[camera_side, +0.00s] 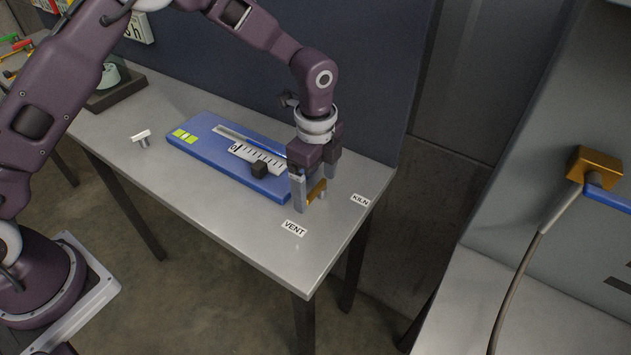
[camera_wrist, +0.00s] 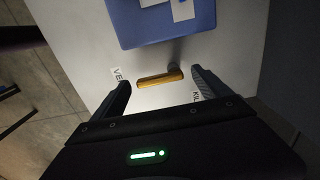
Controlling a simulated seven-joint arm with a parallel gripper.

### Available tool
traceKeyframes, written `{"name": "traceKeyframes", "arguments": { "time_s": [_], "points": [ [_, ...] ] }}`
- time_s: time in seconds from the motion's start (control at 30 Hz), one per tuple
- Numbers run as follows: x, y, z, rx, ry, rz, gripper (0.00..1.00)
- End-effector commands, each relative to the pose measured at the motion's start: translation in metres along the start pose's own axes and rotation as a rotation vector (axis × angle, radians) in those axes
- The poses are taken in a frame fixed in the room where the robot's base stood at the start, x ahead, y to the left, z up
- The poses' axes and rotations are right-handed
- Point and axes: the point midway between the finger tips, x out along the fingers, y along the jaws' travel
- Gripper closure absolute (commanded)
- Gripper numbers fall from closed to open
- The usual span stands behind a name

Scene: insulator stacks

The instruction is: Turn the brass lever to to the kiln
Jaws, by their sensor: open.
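The brass lever (camera_side: 317,190) is a short golden bar at the right end of the table, just off the end of the blue panel. In the wrist view the lever (camera_wrist: 160,79) lies nearly level, its left end close to the VENT label (camera_wrist: 118,74). The KILN label (camera_wrist: 195,97) is at the right, partly hidden by a finger. Both labels, VENT (camera_side: 294,228) and KILN (camera_side: 360,200), show in the side view. My gripper (camera_side: 315,195) points down with its open fingers on either side of the lever. I cannot tell whether either finger touches it.
The blue panel (camera_side: 200,145) with a scale and a black slider knob (camera_side: 259,169) lies beside my gripper. A small white T-shaped handle (camera_side: 141,136) stands to the left. A dark wall panel (camera_side: 330,60) rises behind the table. The front right table corner is clear.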

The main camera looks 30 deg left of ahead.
Motion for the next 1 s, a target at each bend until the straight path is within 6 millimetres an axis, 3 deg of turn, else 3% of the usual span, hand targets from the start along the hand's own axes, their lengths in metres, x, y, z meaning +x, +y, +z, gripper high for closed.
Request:
{"name": "traceKeyframes", "arguments": {
  "time_s": [0.17, 0.47, 0.77, 1.0],
  "points": [
    [-0.0001, 0.0000, 0.0001, -0.001, 0.000, 0.000, 0.15],
    [-0.0004, -0.0002, 0.0002, -0.001, 0.000, -0.001, 0.74],
    [-0.0006, -0.0003, -0.0009, -0.043, 0.000, -0.001, 0.75],
    [-0.0005, -0.0005, -0.0046, -0.196, 0.000, 0.000, 0.75]
  ]
}}
